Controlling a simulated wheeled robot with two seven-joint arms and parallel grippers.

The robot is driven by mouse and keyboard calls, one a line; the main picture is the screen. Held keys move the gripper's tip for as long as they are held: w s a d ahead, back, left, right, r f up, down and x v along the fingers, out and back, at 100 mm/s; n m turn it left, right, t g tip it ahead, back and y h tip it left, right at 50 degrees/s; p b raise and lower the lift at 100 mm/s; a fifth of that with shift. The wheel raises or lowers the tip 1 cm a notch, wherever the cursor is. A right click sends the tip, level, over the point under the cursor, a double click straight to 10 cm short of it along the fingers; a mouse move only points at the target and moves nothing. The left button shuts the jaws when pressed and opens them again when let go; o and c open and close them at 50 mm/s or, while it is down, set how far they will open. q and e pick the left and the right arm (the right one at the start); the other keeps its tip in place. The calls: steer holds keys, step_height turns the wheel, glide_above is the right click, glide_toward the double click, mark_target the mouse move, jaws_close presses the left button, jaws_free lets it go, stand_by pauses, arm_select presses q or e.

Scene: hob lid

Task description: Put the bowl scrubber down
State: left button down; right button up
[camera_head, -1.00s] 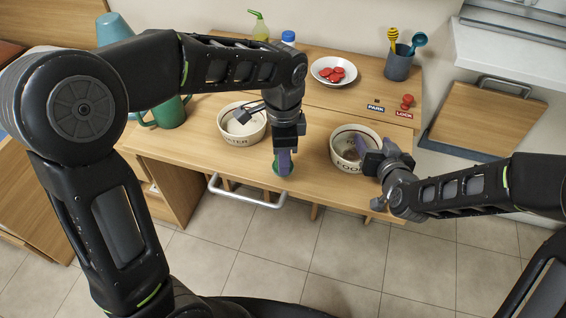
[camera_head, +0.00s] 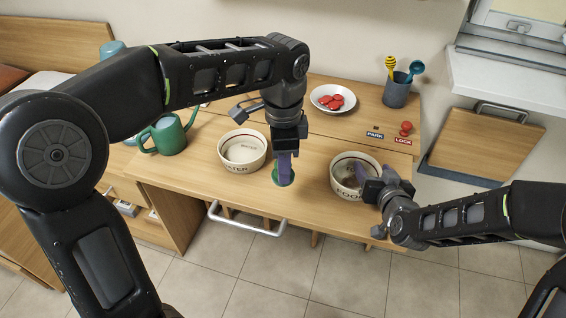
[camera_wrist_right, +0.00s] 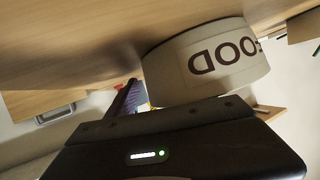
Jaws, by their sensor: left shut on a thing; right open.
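My left gripper (camera_head: 286,152) points down between the two bowls, shut on the bowl scrubber (camera_head: 283,180). The right wrist view shows the bowl's lettered wall (camera_wrist_right: 215,62) close to a finger.
A green can (camera_head: 168,135) stands left of the WATER bowl. Behind are a plate of red pieces (camera_head: 332,98), a grey cup of utensils (camera_head: 397,93), PARK (camera_head: 375,135) and LOCK (camera_head: 403,141) labels and a red knob (camera_head: 406,128). A drawer handle (camera_head: 247,222) juts out in front.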

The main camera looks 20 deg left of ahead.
arm_select(q)
steer(key=shift+r, duration=0.2)
steer(key=shift+f, duration=3.15)
steer(key=shift+f, duration=1.85)
steer(key=shift+f, duration=0.15)
steer(key=c, duration=1)
jaws_free()
steer(key=shift+o, duration=0.2)
